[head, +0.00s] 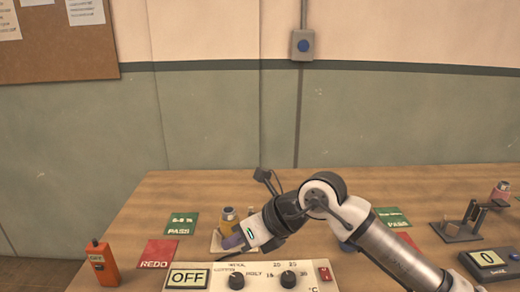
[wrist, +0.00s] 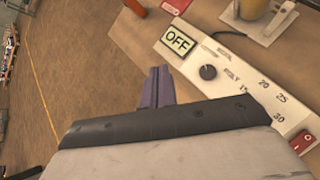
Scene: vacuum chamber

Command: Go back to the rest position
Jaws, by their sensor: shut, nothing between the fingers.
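My gripper (head: 232,241) is at the left end of my bent arm, just behind the control panel's top edge in the head view. Its purple fingers (wrist: 156,88) are together and empty in the wrist view. The white control panel (head: 258,279) has two black knobs and a red switch. My forearm hides part of the table behind the panel.
The table's back strip is clear.

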